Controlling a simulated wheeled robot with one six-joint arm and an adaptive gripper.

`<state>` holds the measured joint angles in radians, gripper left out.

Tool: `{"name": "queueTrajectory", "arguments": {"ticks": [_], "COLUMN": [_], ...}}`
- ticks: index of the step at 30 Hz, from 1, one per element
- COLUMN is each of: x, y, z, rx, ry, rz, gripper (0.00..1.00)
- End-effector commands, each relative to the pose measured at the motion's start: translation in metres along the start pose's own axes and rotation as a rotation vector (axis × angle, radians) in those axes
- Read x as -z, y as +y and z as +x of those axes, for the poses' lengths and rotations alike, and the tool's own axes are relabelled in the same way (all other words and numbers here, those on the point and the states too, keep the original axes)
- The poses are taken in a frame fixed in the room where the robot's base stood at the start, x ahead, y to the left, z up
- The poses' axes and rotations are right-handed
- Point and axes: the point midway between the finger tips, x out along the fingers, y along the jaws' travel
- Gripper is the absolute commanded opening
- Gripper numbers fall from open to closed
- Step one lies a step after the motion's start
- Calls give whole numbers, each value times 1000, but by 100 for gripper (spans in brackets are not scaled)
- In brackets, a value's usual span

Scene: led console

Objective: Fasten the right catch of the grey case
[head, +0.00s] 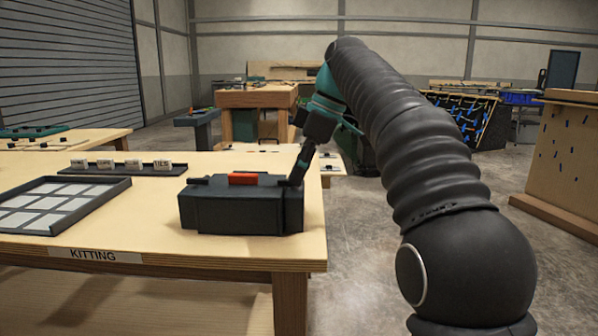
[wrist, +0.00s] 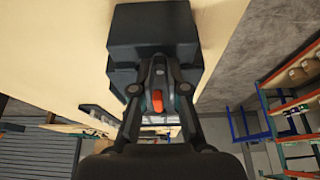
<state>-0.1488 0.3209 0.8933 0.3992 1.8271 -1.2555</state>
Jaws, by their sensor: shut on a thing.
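The dark grey case (head: 240,212) lies closed-looking near the right end of the kitting table. A red-orange piece (head: 243,178) sits on the middle of its top. A small dark catch (head: 198,181) shows at the left of the top. My gripper (head: 297,178) points down at the right end of the case top, shut on the right catch, which its fingers mostly hide. In the wrist view the case (wrist: 150,30) lies beyond my fingers (wrist: 159,75), and an orange piece shows between them. I cannot tell whether the right catch is raised or down.
A tray with pale squares (head: 62,203) lies on the table left of the case. A dark rack with small white labels (head: 122,169) stands behind. The table's right edge is close to the case. Open floor lies to the right, with other benches (head: 257,98) farther back.

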Motion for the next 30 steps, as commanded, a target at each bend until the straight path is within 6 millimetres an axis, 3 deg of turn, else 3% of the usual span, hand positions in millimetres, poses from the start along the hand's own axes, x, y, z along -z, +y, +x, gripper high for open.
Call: {"name": "queueTrajectory", "arguments": {"ticks": [16,18,20,30], "x": [0,0,0,0], "y": [0,0,0,0], "z": [0,0,0,-2], "rx": [8,8,8,9], "ry": [0,0,0,0], "rz": [-25,-25,-24,-24], "gripper": [0,26,39,39]}}
